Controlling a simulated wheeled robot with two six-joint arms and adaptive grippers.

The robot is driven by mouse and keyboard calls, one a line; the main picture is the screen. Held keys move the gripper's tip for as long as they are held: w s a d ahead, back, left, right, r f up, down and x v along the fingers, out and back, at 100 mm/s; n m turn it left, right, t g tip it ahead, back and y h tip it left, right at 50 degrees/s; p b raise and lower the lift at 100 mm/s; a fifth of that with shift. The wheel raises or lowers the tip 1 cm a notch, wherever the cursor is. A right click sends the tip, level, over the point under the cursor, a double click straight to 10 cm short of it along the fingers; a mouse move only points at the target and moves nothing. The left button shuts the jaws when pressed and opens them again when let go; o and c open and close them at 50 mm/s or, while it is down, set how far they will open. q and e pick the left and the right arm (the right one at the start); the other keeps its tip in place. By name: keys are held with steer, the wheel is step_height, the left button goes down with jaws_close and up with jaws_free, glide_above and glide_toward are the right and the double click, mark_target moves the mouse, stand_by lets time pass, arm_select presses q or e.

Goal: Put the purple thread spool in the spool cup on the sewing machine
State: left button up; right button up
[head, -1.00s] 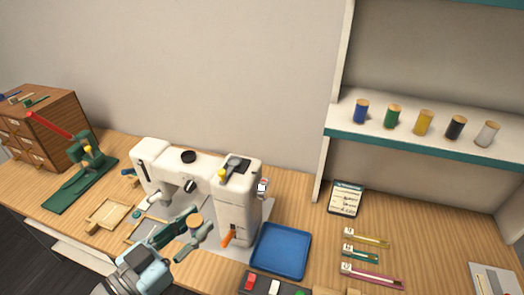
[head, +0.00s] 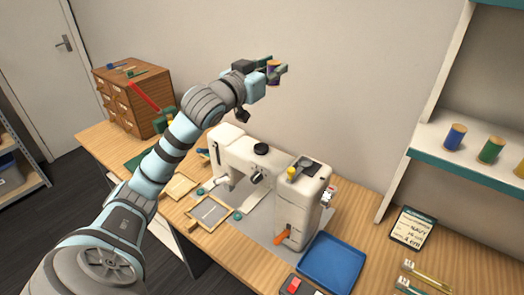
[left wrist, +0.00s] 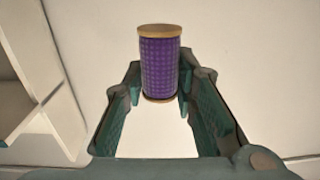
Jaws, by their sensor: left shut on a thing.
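The purple thread spool (head: 273,68) with tan ends is held upright in my left gripper (head: 274,72), high above the sewing machine. In the left wrist view the spool (left wrist: 160,62) sits between the fingertips of my left gripper (left wrist: 162,90), which is shut on it. The white sewing machine (head: 270,175) stands on the table below. On its top are a round black piece (head: 261,149) and a dark recessed part with a yellow piece (head: 292,172); I cannot tell for certain which is the spool cup. My right gripper is not in view.
A blue tray (head: 332,262) lies right of the machine. A shelf at right holds a blue spool (head: 455,136) and a green spool (head: 491,149). A wooden drawer cabinet (head: 128,100) stands at the back left. The air above the machine is free.

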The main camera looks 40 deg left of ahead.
arm_select(q)
steer(key=a+f+b, duration=0.1)
steer(key=f, duration=0.6)
steer(key=a+f+y+b, duration=0.1)
steer(key=f, duration=0.7)
steer(key=a+f+n+y+b, duration=0.1)
steer(key=a+f, duration=0.1)
steer(key=f, duration=0.5)
steer(key=shift+w+f, duration=0.2)
steer(key=shift+r, duration=0.1)
steer(key=o, duration=0.9)
steer(key=shift+o, duration=0.2)
